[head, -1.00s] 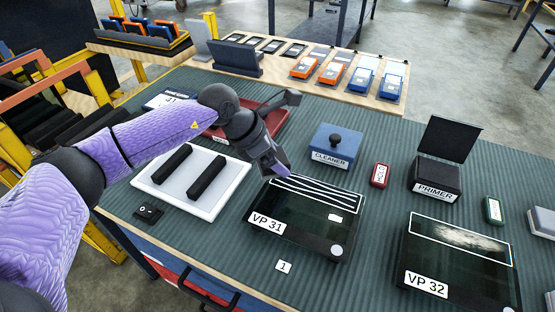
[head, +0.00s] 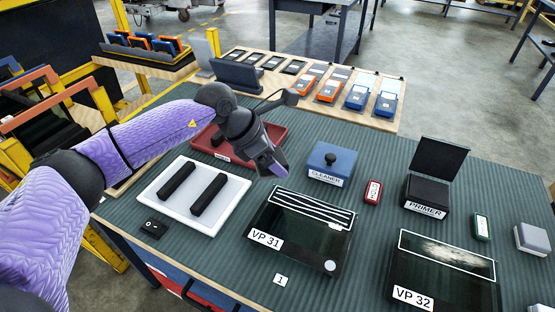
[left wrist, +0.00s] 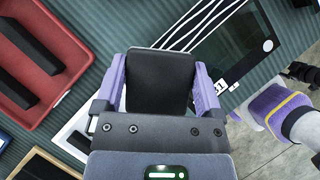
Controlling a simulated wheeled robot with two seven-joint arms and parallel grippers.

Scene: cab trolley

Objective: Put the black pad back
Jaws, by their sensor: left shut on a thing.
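My left gripper (head: 270,166) is shut on the black pad and holds it above the bench, beside the far left corner of the panel marked VP 31 (head: 290,242). In the left wrist view the black pad (left wrist: 160,82) sits between the two purple fingers of my left gripper (left wrist: 160,75). In the head view the hand hides most of the pad.
A white tray (head: 228,208) with two black bars lies left of VP 31. A blue CLEANER box (head: 322,170), a red HOLD block (head: 373,192), an open black PRIMER box (head: 424,192) and the panel VP 32 (head: 430,270) stand to the right. Green bench shows between them.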

